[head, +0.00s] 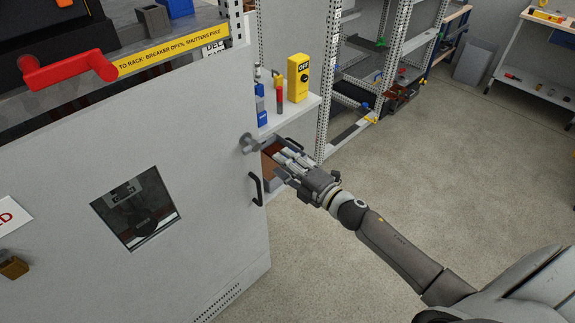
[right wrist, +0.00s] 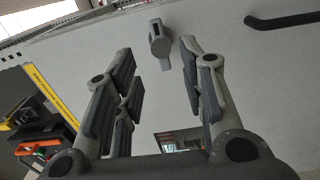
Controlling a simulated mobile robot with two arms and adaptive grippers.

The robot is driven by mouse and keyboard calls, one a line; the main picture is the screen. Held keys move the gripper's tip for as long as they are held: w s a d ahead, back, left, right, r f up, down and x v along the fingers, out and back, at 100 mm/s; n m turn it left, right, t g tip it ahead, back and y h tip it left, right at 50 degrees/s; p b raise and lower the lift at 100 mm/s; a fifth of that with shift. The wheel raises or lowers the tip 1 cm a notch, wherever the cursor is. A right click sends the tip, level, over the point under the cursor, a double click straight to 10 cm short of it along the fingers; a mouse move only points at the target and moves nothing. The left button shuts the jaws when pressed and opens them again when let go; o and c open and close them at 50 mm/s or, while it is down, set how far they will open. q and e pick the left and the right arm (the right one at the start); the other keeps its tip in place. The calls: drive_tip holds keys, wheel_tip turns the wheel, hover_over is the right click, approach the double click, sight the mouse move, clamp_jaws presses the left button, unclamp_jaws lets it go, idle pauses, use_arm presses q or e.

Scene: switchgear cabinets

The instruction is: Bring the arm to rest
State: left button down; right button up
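My right arm (head: 400,245) reaches in from the lower right of the head view. My right gripper (head: 284,160) is at its end, by the edge of the grey cabinet door (head: 200,180). In the right wrist view its two fingers (right wrist: 155,52) stand wide apart with nothing held between them. A grey turn handle (right wrist: 160,42) on the door shows beyond the fingertips; it also shows in the head view (head: 249,143), left of the gripper. Whether the fingers touch anything is hard to tell. My left gripper is not in view.
A black pull handle (head: 256,189) sits on the door close to the gripper. A shelf (head: 290,115) above it bears a yellow device (head: 298,77) and small tools. A brown-lined open box (head: 270,165) is behind the fingers. A red lever (head: 65,72) juts out at upper left. Floor at right is clear.

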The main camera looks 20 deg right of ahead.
drive_tip(key=shift+s+d, duration=0.15)
drive_tip(key=shift+s, duration=0.2)
drive_tip(key=s+d+f+m+g+h+b, duration=0.15)
drive_tip(key=s+f+m, duration=0.3)
drive_tip(key=f, duration=0.65)
drive_tip(key=s+d+f+m+g+h+p, duration=0.1)
drive_tip(key=s+d+f+m+g+h, duration=0.3)
drive_tip(key=f, duration=0.8)
drive_tip(key=s+a+f+m+g+b, duration=0.1)
drive_tip(key=s+f+m, duration=0.2)
drive_tip(key=s+f, duration=0.55)
drive_tip(key=s+a+f+m+g, duration=0.2)
drive_tip(key=s+f, duration=0.5)
drive_tip(key=s, duration=0.4)
drive_tip(key=s+a+f+m+g, duration=0.2)
drive_tip(key=s+f+m+g, duration=0.1)
drive_tip(key=s+f, duration=0.5)
drive_tip(key=s+a+f+m+g+b, duration=0.1)
drive_tip(key=s+f, duration=0.6)
drive_tip(key=s, duration=0.7)
drive_tip(key=a+m+g, duration=0.1)
drive_tip(key=m+g, duration=0.1)
drive_tip(key=g, duration=0.1)
drive_tip(key=shift+f+h, duration=0.3)
drive_tip(key=shift+h, duration=0.05)
drive_tip(key=shift+g, duration=0.25)
